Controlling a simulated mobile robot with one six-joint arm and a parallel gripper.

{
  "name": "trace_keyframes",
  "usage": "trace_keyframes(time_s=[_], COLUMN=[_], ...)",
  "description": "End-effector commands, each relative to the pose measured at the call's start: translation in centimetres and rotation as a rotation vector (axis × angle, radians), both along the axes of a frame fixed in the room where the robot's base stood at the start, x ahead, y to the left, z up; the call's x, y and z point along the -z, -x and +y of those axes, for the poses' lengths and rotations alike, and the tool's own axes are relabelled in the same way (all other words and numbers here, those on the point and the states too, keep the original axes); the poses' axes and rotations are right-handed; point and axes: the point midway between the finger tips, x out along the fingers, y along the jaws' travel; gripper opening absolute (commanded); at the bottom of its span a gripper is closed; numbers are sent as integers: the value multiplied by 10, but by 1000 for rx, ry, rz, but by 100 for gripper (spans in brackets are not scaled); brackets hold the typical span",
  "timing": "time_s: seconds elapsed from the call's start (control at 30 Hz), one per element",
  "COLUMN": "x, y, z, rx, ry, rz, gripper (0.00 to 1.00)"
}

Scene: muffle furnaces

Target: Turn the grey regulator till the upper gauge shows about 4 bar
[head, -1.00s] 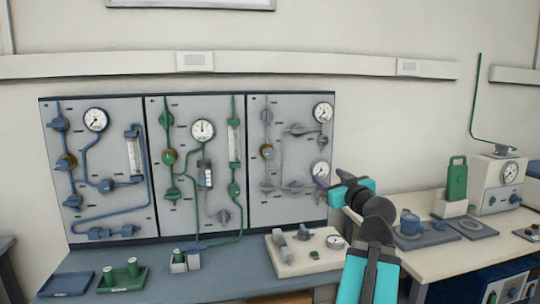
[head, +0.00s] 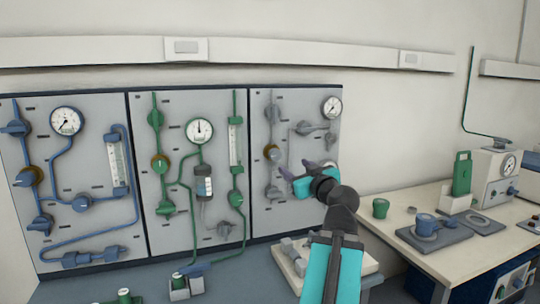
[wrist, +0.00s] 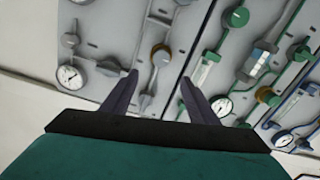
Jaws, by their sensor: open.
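The grey regulator (head: 271,153), a round knob with a brownish ring, is on the right-hand panel. It also shows in the wrist view (wrist: 160,55), just beyond the fingertips. The upper gauge (head: 332,107) is at that panel's top right and shows in the wrist view (wrist: 70,77); its dial is too small to read. My gripper (head: 296,170) is open and empty, below and right of the regulator in the head view. In the wrist view its fingers (wrist: 159,82) are spread, with no contact seen. The lower gauge is hidden behind my gripper in the head view.
Other grey valves (head: 272,115) sit above and below the regulator. The green panel (head: 150,235) stands directly left, with the blue one beyond. A pale block with fittings (head: 355,263) is on the bench below. A side bench (head: 395,198) holds a green container (head: 462,173).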

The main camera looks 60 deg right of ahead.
Motion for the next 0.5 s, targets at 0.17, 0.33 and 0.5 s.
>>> trace_keyframes(time_s=[0.17,0.33,0.5], x=[0,0,0], y=[4,8,10], z=[-2,-5,-6], rx=[7,13,17], ry=[0,0,0], rz=[0,0,0], gripper=[54,54,54])
